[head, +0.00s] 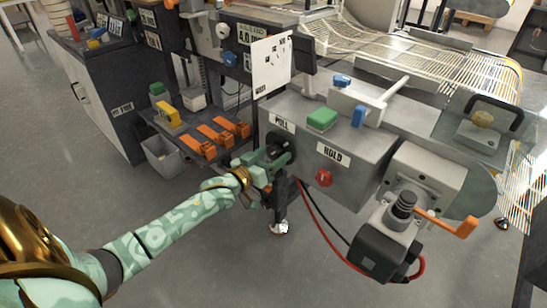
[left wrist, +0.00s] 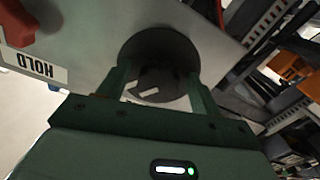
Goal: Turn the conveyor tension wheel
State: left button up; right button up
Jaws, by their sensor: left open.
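A dark round wheel (head: 284,142) sits on the front of the grey machine housing, below the PULL label; I take it for the tension wheel. In the left wrist view the wheel (left wrist: 160,50) is a black disc with a darker hub and a small pale mark. My left gripper (head: 272,160) reaches it from the front, partly hiding it. In the left wrist view my left gripper (left wrist: 158,80) is open, one finger on each side of the hub. I cannot tell whether the fingers touch it. My right gripper is in neither view.
A red knob (head: 323,178) by the HOLD label (head: 333,156) is right of the wheel. A crank with an orange handle (head: 450,224) stands farther right. Orange clamps (head: 220,132) lie on the left shelf. Red and black cables hang below the housing.

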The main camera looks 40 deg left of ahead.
pick_arm(q)
jog(key=c, duration=1)
jog(key=shift+r+m, duration=0.1)
jog(key=shift+m, duration=0.2)
